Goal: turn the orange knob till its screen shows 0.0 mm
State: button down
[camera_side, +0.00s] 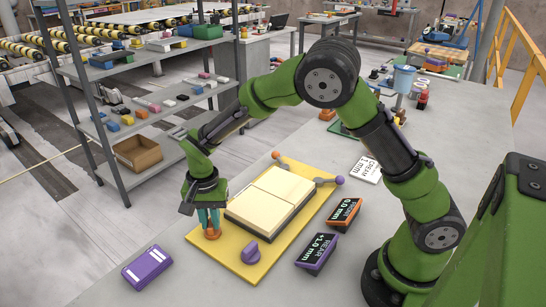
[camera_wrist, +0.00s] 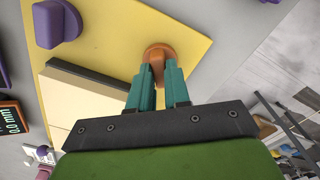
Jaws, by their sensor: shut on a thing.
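The orange knob (camera_side: 212,234) sits at the left corner of the yellow board (camera_side: 262,276). My gripper (camera_side: 210,222) points down, its teal fingers shut on this knob. In the wrist view the knob (camera_wrist: 158,48) shows between and beyond the fingertips (camera_wrist: 158,78); the fingers hide part of it. The orange-framed screen (camera_side: 344,214) lies right of the board and reads 0.0 mm. Part of that screen (camera_wrist: 10,120) also shows at the wrist view's left edge, again with 0.0 mm.
A purple knob (camera_side: 250,252) stands on the board's near edge; a purple-framed screen (camera_side: 317,253) reads REAR +1.0 mm. A cream two-part block (camera_side: 272,195) lies mid-board. Two ball-ended levers stand behind it. A card (camera_side: 368,169) reads CREAM 1 mm. A purple box (camera_side: 147,267) lies left.

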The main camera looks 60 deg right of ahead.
jog(key=shift+r+m, duration=0.1)
jog(key=shift+m, duration=0.5)
jog(key=c, duration=1.1)
grip_release()
notch_tip(320, 180, up, 17)
jog(key=shift+f, duration=0.1)
